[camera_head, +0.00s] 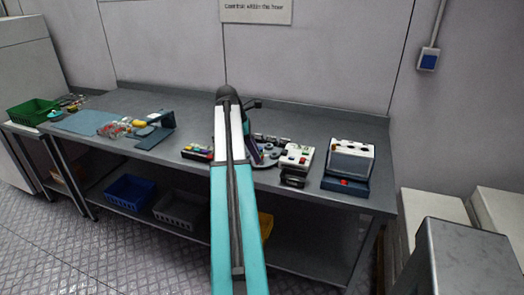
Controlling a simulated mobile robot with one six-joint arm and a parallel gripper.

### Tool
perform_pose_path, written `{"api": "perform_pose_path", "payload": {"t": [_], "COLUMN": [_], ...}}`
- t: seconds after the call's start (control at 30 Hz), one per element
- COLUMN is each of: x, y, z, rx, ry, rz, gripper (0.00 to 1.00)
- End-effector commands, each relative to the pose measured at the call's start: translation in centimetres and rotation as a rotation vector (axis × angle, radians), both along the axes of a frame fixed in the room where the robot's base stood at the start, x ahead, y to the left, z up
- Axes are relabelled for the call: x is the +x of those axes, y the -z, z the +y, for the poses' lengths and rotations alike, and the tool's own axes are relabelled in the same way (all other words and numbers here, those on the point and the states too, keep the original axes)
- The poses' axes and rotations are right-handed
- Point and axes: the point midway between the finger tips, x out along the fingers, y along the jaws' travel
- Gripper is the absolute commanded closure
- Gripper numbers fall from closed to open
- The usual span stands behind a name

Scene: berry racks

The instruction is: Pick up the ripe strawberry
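I cannot make out any strawberry or berry rack in this view. My teal and white arm reaches forward over the middle of a long grey table (330,127). The arm's far end bends down behind its own links, near the small items at the table's middle. My gripper is mostly hidden there, and its fingers cannot be made out. Small red, clear and yellow items (138,123) lie on the left part of the table, too small to identify.
A blue mat (85,122) and a green basket (33,111) are at the left. A white device with buttons (297,157) and a white and blue box-like device (350,160) stand right of my arm. Blue (130,190) and grey bins (180,210) sit on the lower shelf.

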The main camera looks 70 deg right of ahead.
Motion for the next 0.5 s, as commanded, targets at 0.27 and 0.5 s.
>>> {"api": "perform_pose_path", "payload": {"t": [0.27,0.5], "x": [0.2,0.3], "y": [-0.2,-0.2], "z": [2.1,2.3], "rx": [0.0,0.001], "ry": [0.0,0.0], "rz": [0.0,0.0], "gripper": [0.81,0.81]}}
